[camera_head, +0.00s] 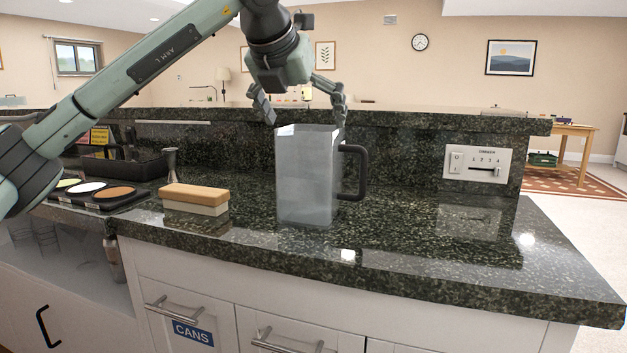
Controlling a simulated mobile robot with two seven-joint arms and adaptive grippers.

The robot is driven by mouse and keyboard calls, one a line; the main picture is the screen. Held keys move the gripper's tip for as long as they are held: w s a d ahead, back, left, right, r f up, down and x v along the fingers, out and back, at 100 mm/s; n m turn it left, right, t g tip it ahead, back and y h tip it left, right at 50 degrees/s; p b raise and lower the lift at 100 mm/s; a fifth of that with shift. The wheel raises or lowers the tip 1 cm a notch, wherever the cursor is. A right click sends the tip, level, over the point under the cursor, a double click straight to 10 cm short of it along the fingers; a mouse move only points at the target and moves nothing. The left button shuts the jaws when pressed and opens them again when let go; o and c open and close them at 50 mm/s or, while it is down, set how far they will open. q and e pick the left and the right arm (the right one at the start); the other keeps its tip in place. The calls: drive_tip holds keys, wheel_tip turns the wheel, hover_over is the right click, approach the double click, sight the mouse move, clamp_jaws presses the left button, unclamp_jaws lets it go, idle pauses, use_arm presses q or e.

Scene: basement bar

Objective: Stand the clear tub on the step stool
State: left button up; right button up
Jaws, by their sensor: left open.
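A tall, square, see-through container with a black side handle (306,180) stands upright on the dark granite counter. It looks like a pitcher, and no other clear tub shows. My left gripper (306,118) is open and points down over its top, with one finger near each side of the rim. I cannot tell whether the fingers touch it. No step stool is in view. My right gripper is not in view.
A wood-backed brush or block (194,198) lies left of the container. A black tray with coloured discs (97,194) and a metal jigger (171,163) are farther left. A raised ledge with a dimmer panel (477,164) runs behind. The counter (430,235) is clear to the right.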

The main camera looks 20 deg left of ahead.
use_arm(q)
drive_tip(key=x, duration=0.7)
drive_tip(key=shift+d+p, duration=0.2)
drive_tip(key=shift+p, duration=0.25)
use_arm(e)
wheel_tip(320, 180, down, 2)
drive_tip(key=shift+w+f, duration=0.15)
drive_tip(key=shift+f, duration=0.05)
use_arm(q)
drive_tip(key=shift+f, duration=0.1)
drive_tip(key=c, duration=1.6)
drive_tip(key=shift+o, duration=0.2)
